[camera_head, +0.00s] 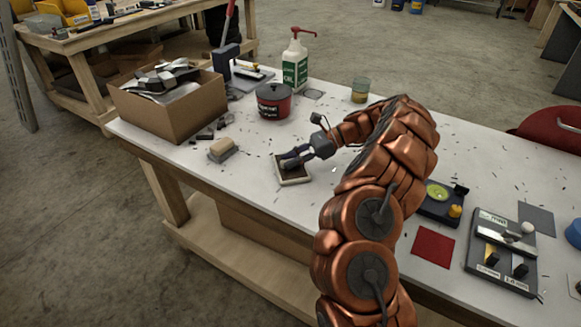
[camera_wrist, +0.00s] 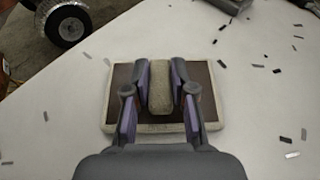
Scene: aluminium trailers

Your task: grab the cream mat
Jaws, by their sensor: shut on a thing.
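A flat rectangular piece with a cream rim and a dark brown middle, which looks like the cream mat (camera_head: 296,182), lies on the white bench; it also shows in the wrist view (camera_wrist: 109,100). My gripper (camera_head: 293,160) is low over its middle. In the wrist view, the fingers are shut on a beige block (camera_wrist: 160,92), one on each long side. The block stands over the brown middle; I cannot tell whether it touches or is joined to the mat. The fingers hide parts of the mat.
A beige block-like item (camera_head: 222,150) lies left of the mat. A cardboard box (camera_head: 170,120), a dark red-banded pot (camera_head: 273,101) and a green-labelled pump bottle (camera_head: 295,65) stand behind. Small dark chips litter the bench. A red square (camera_head: 433,247) lies at right.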

